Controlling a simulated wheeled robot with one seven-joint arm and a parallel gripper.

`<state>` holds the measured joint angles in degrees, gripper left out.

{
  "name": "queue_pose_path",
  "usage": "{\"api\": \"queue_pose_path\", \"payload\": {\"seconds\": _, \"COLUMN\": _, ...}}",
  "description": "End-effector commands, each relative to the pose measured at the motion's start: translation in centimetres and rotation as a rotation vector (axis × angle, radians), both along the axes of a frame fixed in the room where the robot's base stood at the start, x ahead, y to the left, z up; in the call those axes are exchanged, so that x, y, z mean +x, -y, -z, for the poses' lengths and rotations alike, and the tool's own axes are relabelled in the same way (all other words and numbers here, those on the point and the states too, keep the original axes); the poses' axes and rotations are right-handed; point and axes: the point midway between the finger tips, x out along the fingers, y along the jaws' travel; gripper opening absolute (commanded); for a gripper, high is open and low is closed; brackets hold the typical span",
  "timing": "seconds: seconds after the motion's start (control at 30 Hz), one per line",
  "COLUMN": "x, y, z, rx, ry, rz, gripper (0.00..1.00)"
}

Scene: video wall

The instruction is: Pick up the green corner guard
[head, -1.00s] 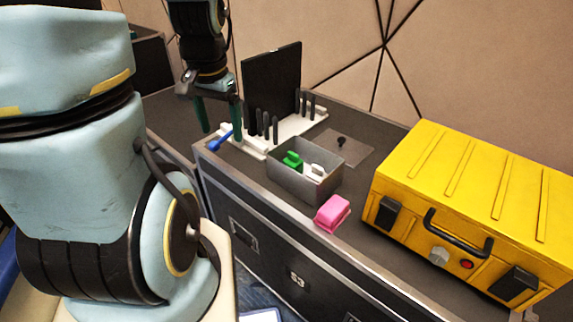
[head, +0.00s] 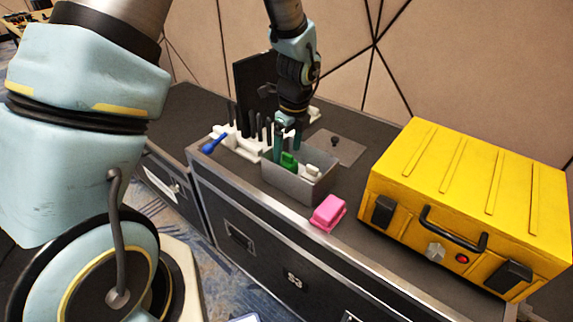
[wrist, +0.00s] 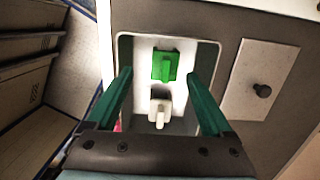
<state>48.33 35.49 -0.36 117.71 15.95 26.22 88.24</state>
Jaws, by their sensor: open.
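The green corner guard (head: 289,161) sits inside a grey open-topped bin (head: 298,188) on the black case. In the wrist view the green corner guard (wrist: 165,66) lies between and ahead of my fingers, near the far wall of the bin. A white guard of similar shape (head: 312,172) is beside it and also shows in the wrist view (wrist: 159,112), nearer to my gripper. My gripper (head: 288,144) is open and points down over the bin. In the wrist view its two green fingers (wrist: 163,95) are spread wide with nothing between them held.
A pink block (head: 328,212) lies at the case's front edge. A yellow toolbox (head: 470,205) stands to the right. A white rack with dark posts (head: 245,146), a black panel and a blue-handled tool (head: 213,143) stand behind and left of the bin. A flat plate with a black knob (head: 335,147) lies behind it.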

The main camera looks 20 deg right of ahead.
Motion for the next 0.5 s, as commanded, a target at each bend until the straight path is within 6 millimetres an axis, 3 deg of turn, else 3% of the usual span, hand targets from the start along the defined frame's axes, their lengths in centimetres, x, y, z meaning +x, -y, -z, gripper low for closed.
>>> {"api": "queue_pose_path", "payload": {"seconds": 0.27, "x": 0.4, "y": 0.0, "z": 1.9, "rx": 0.002, "ry": -0.001, "rz": 0.000, "gripper": 0.85}}
{"api": "queue_pose_path", "payload": {"seconds": 0.5, "x": 1.1, "y": 0.1, "z": 5.0, "rx": 0.002, "ry": -0.001, "rz": -0.001, "gripper": 0.85}}
